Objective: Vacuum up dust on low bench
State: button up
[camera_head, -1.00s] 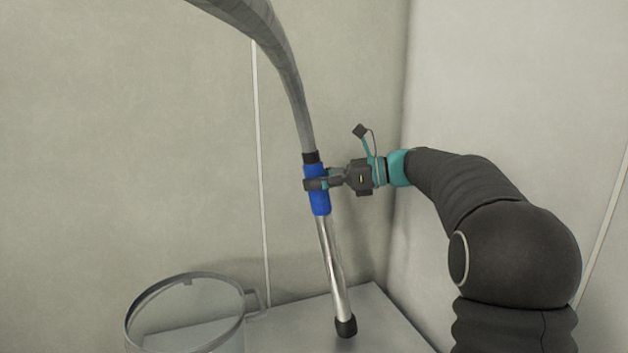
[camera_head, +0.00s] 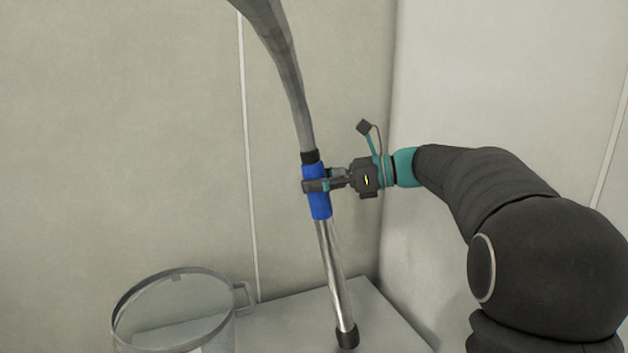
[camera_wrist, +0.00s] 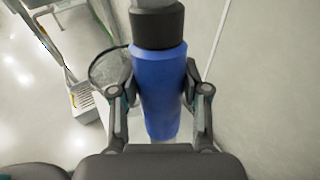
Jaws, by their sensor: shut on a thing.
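My gripper (camera_head: 318,185) is shut on the blue grip of the vacuum wand (camera_head: 332,270). The wand is a steel tube with a black tip (camera_head: 347,337), and a grey hose (camera_head: 285,70) runs up from its top. It leans slightly, tip down and to the right. The tip is at the low bench (camera_head: 300,325), over its surface near the corner; I cannot tell whether it touches. In the wrist view the blue grip (camera_wrist: 160,90) fills the space between the two fingers. I cannot make out dust on the bench.
A clear round container (camera_head: 180,275) with a metal rim and side handle stands left of the wand. Walls meet in a corner behind the bench. The wrist view shows a stepped metal frame (camera_wrist: 80,95) on the pale floor at left.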

jog(key=shift+s+a, duration=0.1)
dwell(0.3)
jog(key=shift+s+a, duration=0.15)
jog(key=shift+a, duration=0.45)
jog(key=shift+p, duration=0.35)
jog(key=shift+w+a+r+p, duration=0.15)
jog(key=shift+w+r+p, duration=0.05)
jog(key=shift+w+p, duration=0.35)
jog(key=shift+w+a+f+p, duration=0.1)
jog(key=shift+w+a+p, duration=0.2)
jog(key=shift+w+p, duration=0.4)
jog(key=w+a, duration=0.2)
jog(key=w, duration=0.5)
jog(key=shift+w+a, duration=0.2)
jog(key=shift+w, duration=0.1)
jog(key=shift+f, duration=0.1)
